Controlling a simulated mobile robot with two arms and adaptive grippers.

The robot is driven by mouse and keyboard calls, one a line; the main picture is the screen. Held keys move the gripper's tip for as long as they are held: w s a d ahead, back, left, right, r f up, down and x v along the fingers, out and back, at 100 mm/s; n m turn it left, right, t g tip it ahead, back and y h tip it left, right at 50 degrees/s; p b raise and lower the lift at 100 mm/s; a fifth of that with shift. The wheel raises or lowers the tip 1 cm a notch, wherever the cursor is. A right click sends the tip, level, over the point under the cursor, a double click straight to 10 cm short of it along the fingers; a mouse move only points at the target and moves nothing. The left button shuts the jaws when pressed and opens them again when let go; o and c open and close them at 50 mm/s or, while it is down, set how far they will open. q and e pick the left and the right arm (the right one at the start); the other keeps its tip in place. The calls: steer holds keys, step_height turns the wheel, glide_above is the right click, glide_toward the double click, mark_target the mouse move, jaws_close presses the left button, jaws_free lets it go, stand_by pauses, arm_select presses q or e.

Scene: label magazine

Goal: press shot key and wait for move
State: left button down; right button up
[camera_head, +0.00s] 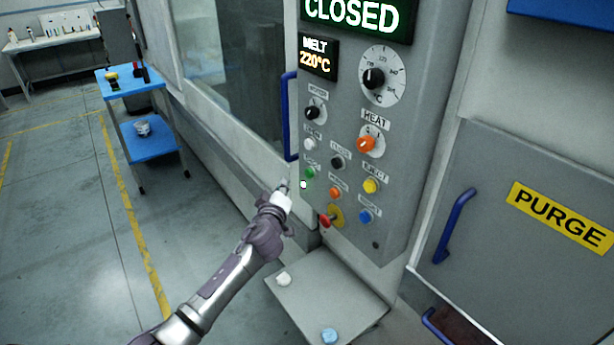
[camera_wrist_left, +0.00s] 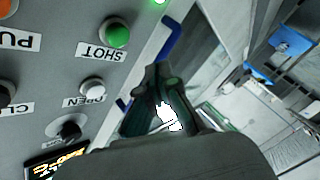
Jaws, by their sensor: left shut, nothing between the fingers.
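The shot key is a round green button (camera_head: 309,173) low on the left side of the grey control panel (camera_head: 420,130). In the left wrist view the green button (camera_wrist_left: 117,35) stands above an upside-down SHOT label (camera_wrist_left: 94,54). My left gripper (camera_head: 286,185) is shut and empty, just left of the green button in the head view. In the left wrist view its closed fingertips (camera_wrist_left: 162,70) are to the right of the button and apart from it in the picture. My right gripper is not in view.
The display (camera_head: 352,14) reads CLOSED and the melt display (camera_head: 317,60) 220°C. Other buttons and knobs crowd the panel, including a red-and-yellow switch (camera_head: 330,217). A blue door handle (camera_head: 290,115) is close to my gripper. A grey shelf (camera_head: 315,300) juts out below.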

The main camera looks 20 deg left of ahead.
mark_target(309, 174)
arm_select(q)
steer(key=w+d+b, duration=0.1)
steer(key=w, duration=0.1)
steer(key=w+d+b, duration=0.1)
steer(key=w, duration=0.1)
steer(key=shift+d, duration=0.15)
stand_by(0.5)
stand_by(0.9)
steer(key=shift+w+d+b, duration=0.2)
steer(key=shift+w+b, duration=0.15)
steer(key=shift+b, duration=0.1)
